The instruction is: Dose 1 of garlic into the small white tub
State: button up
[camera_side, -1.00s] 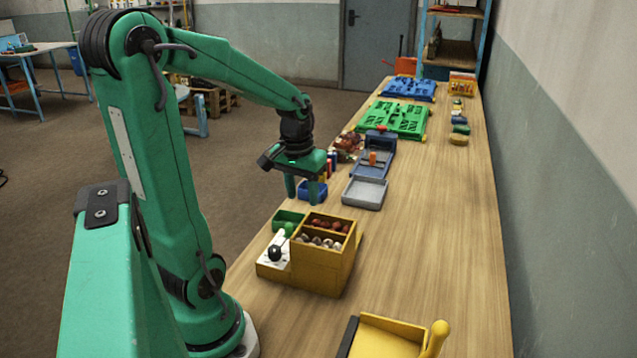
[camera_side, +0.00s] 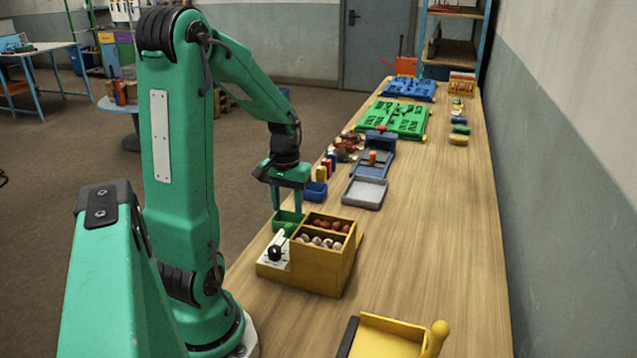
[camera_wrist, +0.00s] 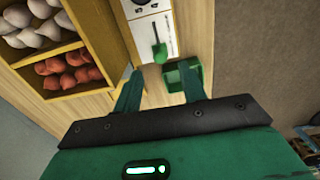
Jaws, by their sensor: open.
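Garlic, as pale bulbs (camera_side: 319,242), lies in the nearer bay of a yellow two-bay box (camera_side: 322,270); the bulbs also show in the wrist view (camera_wrist: 32,22). A white panel (camera_side: 272,264) on its left side carries a black knob (camera_side: 275,253) and a green lever (camera_wrist: 160,52). My gripper (camera_side: 287,207) is open and empty, low over a small green tub (camera_side: 289,217) behind the panel. In the wrist view my right finger overlaps the tub, and the lever shows beyond the gap between the fingers (camera_wrist: 160,74). I cannot make out a clearly white tub.
Dark red produce (camera_side: 327,226) fills the box's other bay. A blue tub (camera_side: 315,191) and a pale grey tray (camera_side: 365,192) stand farther back. A yellow handled tray (camera_side: 388,338) lies at the front.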

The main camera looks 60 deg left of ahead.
aim_at(288, 225)
jog(key=shift+f, duration=2.8)
grip_shut()
